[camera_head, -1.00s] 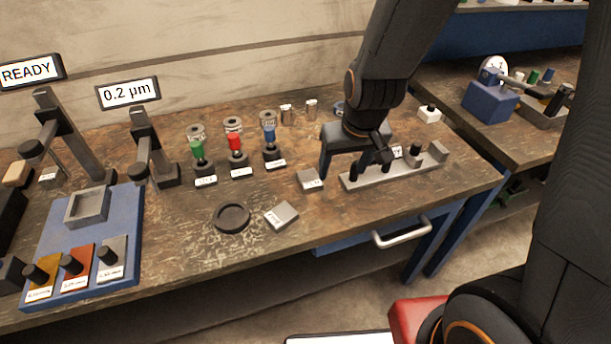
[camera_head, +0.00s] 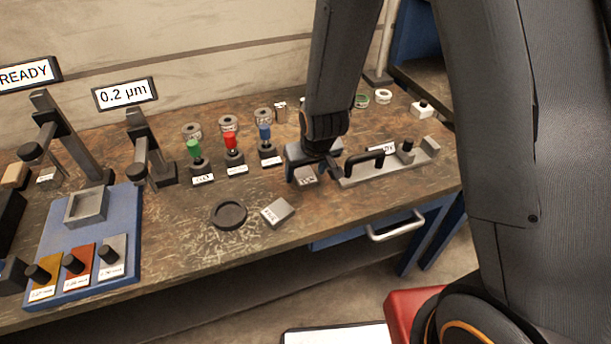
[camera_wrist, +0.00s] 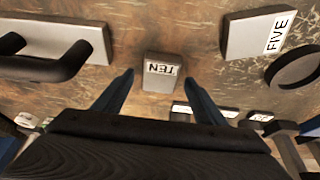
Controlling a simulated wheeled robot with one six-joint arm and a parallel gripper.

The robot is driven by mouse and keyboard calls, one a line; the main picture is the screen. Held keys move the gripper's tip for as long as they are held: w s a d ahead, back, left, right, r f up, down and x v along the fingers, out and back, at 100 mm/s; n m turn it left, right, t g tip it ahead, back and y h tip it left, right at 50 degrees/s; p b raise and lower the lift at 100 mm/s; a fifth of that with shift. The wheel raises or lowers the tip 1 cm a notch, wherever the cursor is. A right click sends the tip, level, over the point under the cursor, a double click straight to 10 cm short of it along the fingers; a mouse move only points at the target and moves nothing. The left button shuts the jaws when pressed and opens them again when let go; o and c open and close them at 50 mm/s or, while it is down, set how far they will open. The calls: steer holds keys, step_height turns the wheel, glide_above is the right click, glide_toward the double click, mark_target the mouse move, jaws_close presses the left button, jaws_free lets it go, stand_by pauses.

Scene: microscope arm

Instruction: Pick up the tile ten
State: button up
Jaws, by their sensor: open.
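The tile ten (camera_wrist: 160,74) is a small grey block with a white label reading TEN. It lies on the bench in the wrist view, between and just beyond my fingertips. In the head view the tile (camera_head: 305,176) shows beside my gripper, partly covered by it. My gripper (camera_wrist: 160,78) is open, with one finger to each side of the tile and nothing held. I cannot tell how high the fingertips are above the bench.
The tile five (camera_head: 277,212) lies to the left, near a dark round dish (camera_head: 229,215). A grey rail with a black handle (camera_head: 365,160) is close on the right. Colored-handled tools stand behind on the left. Bench between the tiles is clear.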

steer(key=shift+w+f, duration=0.15)
steer(key=shift+f, duration=0.25)
steer(key=shift+c, duration=0.5)
steer(key=c, duration=1.5)
jaws_close()
steer(key=shift+r, duration=0.2)
